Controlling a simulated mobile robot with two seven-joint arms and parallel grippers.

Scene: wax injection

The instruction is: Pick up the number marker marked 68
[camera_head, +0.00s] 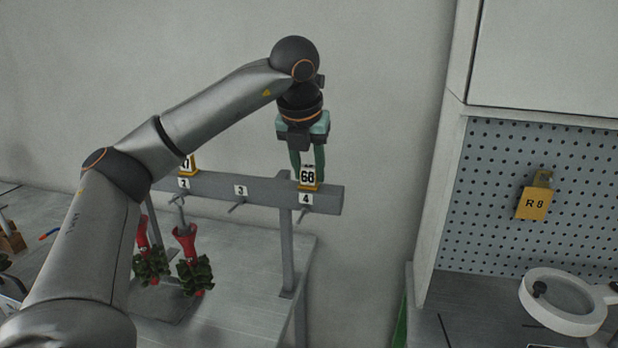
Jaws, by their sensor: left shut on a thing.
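The number marker 68 (307,176) is a small white plate with black digits and a yellow base. It is at the right end of the grey rail (262,188), just above the label 4 (305,199). My left gripper (307,166) points down with its green fingers shut on the marker from above. I cannot tell whether the marker's base still touches the rail. My right gripper is not in view.
Red and green wax trees (187,241) hang below the rail's left part. A pegboard (540,229) with a yellow R8 tag (534,203) and a white ring-shaped magnifier (597,318) are on the right.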

